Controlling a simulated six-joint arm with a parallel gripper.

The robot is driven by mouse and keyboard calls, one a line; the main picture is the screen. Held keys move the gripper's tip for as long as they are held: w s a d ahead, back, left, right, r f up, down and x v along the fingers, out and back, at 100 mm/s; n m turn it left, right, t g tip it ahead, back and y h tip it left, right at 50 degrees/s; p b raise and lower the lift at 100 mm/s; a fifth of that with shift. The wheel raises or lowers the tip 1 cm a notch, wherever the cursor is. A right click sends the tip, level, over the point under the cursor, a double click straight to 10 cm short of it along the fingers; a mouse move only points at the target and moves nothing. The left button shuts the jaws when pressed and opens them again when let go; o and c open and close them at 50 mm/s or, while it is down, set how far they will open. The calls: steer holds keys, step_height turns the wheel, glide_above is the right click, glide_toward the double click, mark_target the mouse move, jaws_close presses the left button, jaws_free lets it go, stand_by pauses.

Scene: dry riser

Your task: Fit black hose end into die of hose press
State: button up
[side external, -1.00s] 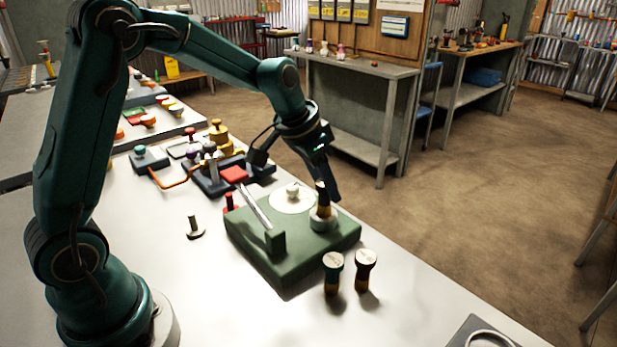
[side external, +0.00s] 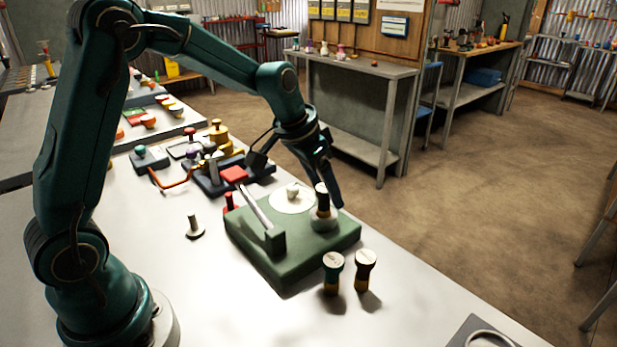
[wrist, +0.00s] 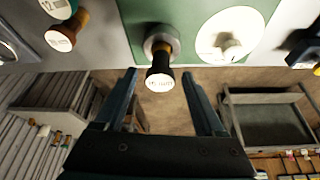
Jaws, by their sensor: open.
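The hose press is a green base (side external: 290,262) with a lever ending in a red handle (side external: 233,174) and a white disc with a pale knob. The black hose end (side external: 322,203), with a pale top and a yellowish band, stands upright in the round grey die (side external: 322,222) at the press's right corner; how deep it sits is hidden. My gripper (side external: 332,190) is open at the hose end's far side. In the wrist view my gripper (wrist: 159,72) has its fingers apart on either side of the hose end (wrist: 160,76), with visible gaps.
Coloured fittings and trays crowd the bench behind. A grey tray with a ring (side external: 482,335) lies near the front edge.

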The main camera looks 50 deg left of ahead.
steer(key=d+v, duration=0.1)
steer(key=v, duration=1)
steer(key=s+d+f+n, duration=0.1)
steer(key=s+f, duration=0.1)
steer(key=s, duration=0.6)
steer(key=s+d+f+t, duration=0.1)
steer(key=s+f, duration=0.1)
steer(key=s, duration=0.6)
steer(key=shift+s+d+n+y, duration=0.35)
steer(key=shift+s+n+y, duration=0.05)
